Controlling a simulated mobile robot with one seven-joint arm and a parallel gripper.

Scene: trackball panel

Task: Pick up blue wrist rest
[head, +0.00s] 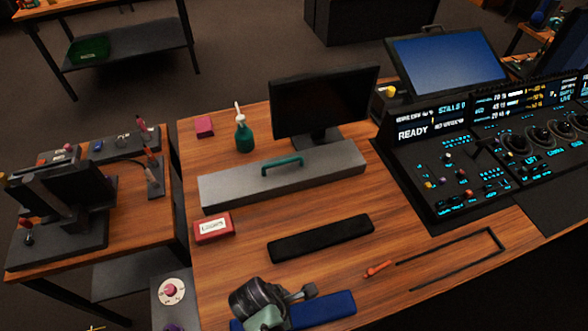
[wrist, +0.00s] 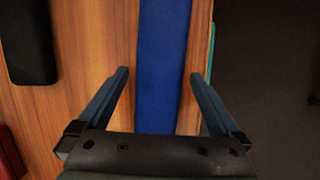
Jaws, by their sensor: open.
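The blue wrist rest (head: 318,310) lies flat near the front edge of the wooden desk in the head view. My gripper (head: 300,293) is over its left part and hides some of it. In the wrist view the blue wrist rest (wrist: 164,62) runs lengthwise between the two open fingers of my gripper (wrist: 158,72). There is a gap on each side, and nothing is held. I cannot tell how high the fingers are above the desk.
A black wrist rest (head: 321,238) lies behind the blue one. A red labelled box (head: 214,227), a grey case (head: 235,185) with a green handle and a monitor (head: 322,103) stand farther back. An orange-handled tool (head: 379,269) lies to the right. The control console (head: 440,205) fills the right.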

